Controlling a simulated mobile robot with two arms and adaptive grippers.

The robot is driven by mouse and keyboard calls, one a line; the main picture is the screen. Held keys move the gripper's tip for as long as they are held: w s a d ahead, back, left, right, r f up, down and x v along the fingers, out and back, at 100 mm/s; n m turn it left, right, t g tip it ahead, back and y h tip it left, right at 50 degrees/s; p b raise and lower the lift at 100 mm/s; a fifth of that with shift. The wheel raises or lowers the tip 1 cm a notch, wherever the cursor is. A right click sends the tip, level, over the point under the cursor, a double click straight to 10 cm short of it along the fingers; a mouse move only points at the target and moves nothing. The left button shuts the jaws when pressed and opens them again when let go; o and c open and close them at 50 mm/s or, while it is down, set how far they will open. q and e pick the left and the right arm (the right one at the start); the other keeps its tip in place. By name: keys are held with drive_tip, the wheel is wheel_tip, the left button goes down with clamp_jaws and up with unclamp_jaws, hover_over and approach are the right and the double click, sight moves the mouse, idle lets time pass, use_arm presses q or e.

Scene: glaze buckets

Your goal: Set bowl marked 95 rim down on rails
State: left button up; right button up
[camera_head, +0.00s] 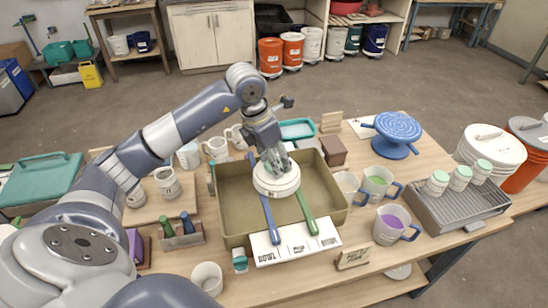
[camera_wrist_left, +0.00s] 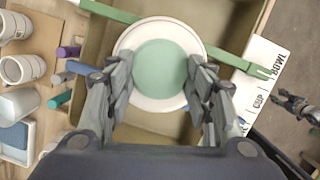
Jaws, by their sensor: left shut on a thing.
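A white bowl (camera_head: 277,183) is in my left gripper (camera_head: 276,165), over the olive tub (camera_head: 232,210). In the left wrist view the bowl (camera_wrist_left: 124,46) shows a wide white ring around a pale green disc, with the fingers of the gripper (camera_wrist_left: 160,72) at its two sides. No number is readable on it. A blue rail (camera_head: 271,220) and a green rail (camera_head: 306,212) cross the tub beneath the bowl. I cannot tell whether the bowl touches them. My right gripper (camera_wrist_left: 295,105) shows small at the right of the left wrist view; its opening is unclear.
A label strip (camera_head: 294,241) marked BOWL lies along the tub's front. Glaze-filled jugs (camera_head: 391,224), a blue turntable (camera_head: 398,128) and a grey tray (camera_head: 438,218) with jars stand right. Cups (camera_head: 167,182) and a tool holder (camera_head: 180,237) stand left.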

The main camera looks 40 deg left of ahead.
use_arm(q)
drive_tip(key=shift+f, duration=0.2)
drive_tip(key=o, duration=1.4)
drive_tip(key=v, duration=1.2)
